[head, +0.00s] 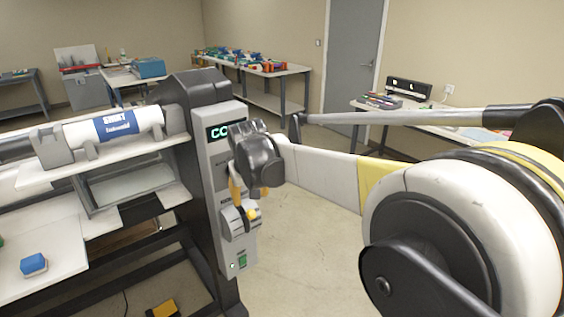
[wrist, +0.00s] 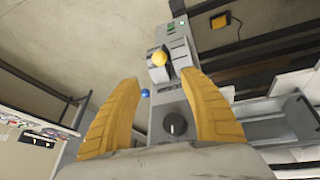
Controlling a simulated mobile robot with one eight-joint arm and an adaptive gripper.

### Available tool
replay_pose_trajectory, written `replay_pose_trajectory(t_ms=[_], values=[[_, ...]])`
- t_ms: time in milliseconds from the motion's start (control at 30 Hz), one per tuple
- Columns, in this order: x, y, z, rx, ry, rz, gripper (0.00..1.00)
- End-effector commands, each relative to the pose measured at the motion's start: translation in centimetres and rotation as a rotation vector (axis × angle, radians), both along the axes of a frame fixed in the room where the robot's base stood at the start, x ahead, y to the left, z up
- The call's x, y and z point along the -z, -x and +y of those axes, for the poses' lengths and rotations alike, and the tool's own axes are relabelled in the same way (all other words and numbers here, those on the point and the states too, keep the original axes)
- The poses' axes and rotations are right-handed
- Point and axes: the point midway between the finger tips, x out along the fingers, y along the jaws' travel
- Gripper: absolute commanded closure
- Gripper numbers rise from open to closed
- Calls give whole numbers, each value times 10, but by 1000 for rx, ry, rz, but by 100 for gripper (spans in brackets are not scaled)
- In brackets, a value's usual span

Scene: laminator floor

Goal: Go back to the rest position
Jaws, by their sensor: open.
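My gripper (head: 249,192) is in front of the control panel of the laminator (head: 212,160), at the end of my outstretched arm. In the wrist view its two yellow fingers (wrist: 158,80) stand wide apart with nothing held between them. Beyond them, the panel shows a black round knob (wrist: 175,124), a small blue ball (wrist: 145,93) and a yellow-knobbed lever (wrist: 160,58). The lever's yellow knob also shows in the head view (head: 252,214), just below the fingers. I cannot tell whether a finger touches the panel.
A labelled white roll (head: 85,132) lies on the machine at left, above grey shelves. A blue block (head: 34,264) sits on the lower white table. Loaded tables (head: 265,70) stand at the back and right. Open floor (head: 300,250) lies right of the panel.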

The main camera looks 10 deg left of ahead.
Motion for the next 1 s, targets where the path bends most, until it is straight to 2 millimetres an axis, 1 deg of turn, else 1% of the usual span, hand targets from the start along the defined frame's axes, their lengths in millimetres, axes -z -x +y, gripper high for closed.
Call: replay_pose_trajectory(t_ms=[67,167,267,300,367,400,467,500,567,600,667,700,767,800,900,1000], values=[[-4,1,-11,11,-2,-1,49],[-18,6,-46,47,-13,-6,49],[-36,20,-103,108,-31,-15,49],[-43,29,-128,135,-39,-20,49],[-51,45,-166,179,-52,-27,49],[-54,57,-190,208,-61,-31,49],[-57,77,-224,250,-73,-41,49],[-58,92,-246,278,-80,-47,49],[-55,115,-277,321,-92,-57,49],[-52,131,-296,350,-100,-64,49],[-45,156,-322,392,-110,-74,49],[-38,173,-338,420,-117,-82,49],[-27,197,-359,460,-126,-93,49],[-19,212,-370,485,-133,-99,49],[1,244,-392,539,-145,-116,49],[18,264,-405,575,-152,-127,49]])
